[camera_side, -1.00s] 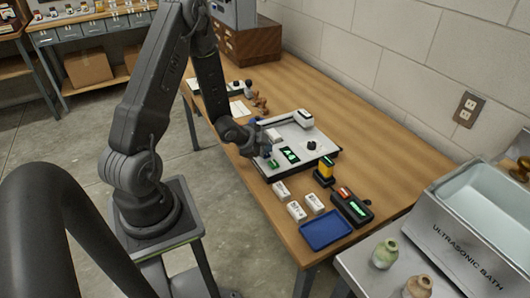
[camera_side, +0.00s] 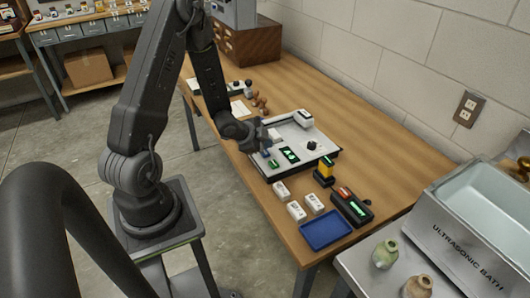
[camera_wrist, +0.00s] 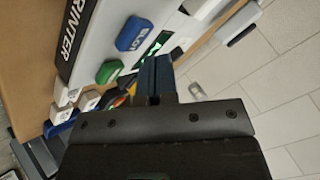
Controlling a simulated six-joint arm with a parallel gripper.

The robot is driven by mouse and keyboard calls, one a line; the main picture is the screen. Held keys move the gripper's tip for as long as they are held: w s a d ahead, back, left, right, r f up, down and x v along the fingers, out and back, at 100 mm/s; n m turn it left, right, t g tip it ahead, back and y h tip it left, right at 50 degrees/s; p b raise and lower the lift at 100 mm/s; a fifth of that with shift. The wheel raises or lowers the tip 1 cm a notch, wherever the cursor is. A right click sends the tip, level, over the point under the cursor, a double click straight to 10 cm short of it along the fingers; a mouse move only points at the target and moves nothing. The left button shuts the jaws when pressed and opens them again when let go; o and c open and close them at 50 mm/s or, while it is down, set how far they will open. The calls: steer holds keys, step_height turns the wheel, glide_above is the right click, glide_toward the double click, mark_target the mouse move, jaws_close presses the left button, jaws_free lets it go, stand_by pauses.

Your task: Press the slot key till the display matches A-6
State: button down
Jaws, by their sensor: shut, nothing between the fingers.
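The printer (camera_side: 318,158) is a pale, flat-topped unit on the wooden bench. It also shows tilted in the wrist view (camera_wrist: 95,35). Its blue slot key (camera_wrist: 134,33) and green key (camera_wrist: 110,71) lie side by side. The lit green display (camera_wrist: 155,43) is partly hidden by my fingers in the wrist view. It shows as a dark panel with green marks in the side view (camera_side: 290,155), too small to read surely. My gripper (camera_wrist: 155,72) is shut and empty. It hovers near the keys and display; I cannot tell contact.
A black knob (camera_side: 311,146) is on the printer. White labelled blocks (camera_side: 297,211), a blue tray (camera_side: 325,230), a yellow-and-black stamp (camera_side: 325,171) and a black device with green display (camera_side: 353,209) stand in front. An ultrasonic bath (camera_side: 468,235) is at right.

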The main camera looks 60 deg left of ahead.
mark_target(265, 153)
steer(key=shift+r, duration=2.5)
steer(key=shift+r, duration=0.1)
stand_by(0.6)
step_height(265, 153, up, 4)
steer(key=shift+f, duration=0.2)
stand_by(0.3)
steer(key=shift+f, duration=4.45)
steer(key=shift+f, duration=0.4)
